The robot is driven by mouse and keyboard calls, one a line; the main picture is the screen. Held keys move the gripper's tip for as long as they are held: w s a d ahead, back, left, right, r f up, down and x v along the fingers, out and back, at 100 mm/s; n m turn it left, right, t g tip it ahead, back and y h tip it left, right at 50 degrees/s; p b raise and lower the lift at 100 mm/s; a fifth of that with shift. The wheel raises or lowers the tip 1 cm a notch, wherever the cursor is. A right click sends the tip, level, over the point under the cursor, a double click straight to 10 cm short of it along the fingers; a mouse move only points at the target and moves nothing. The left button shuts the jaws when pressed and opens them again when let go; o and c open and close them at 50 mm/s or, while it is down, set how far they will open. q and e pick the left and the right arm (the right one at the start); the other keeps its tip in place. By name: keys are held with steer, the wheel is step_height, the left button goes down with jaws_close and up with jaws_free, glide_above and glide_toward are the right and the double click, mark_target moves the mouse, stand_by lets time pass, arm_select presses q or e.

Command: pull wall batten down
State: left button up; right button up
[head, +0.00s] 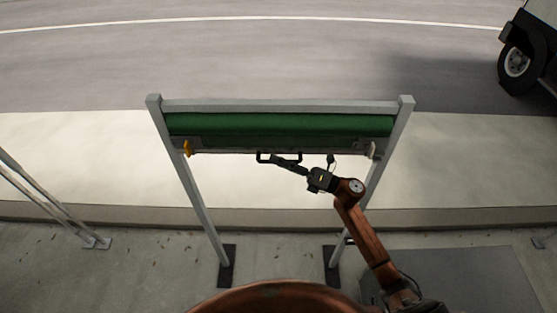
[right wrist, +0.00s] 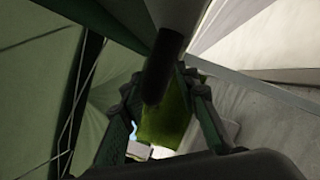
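The wall batten (head: 225,146) is a grey bar along the lower edge of a green rolled sheet (head: 280,125), high between two pale posts. In the right wrist view the dark handle bar (right wrist: 165,65) passes between the fingers of my right gripper (right wrist: 162,82). The fingertips close in on both its sides and look shut on it, though the contact is in shadow. My left gripper is not in view.
The left post (head: 190,185) and right post (head: 385,155) stand on dark feet. Other metal posts (head: 50,205) stand at the left. A truck wheel (head: 520,62) is at the upper right. The pavement between the posts is clear.

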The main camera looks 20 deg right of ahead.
steer(key=shift+c, duration=0.3)
jaws_close()
stand_by(0.4)
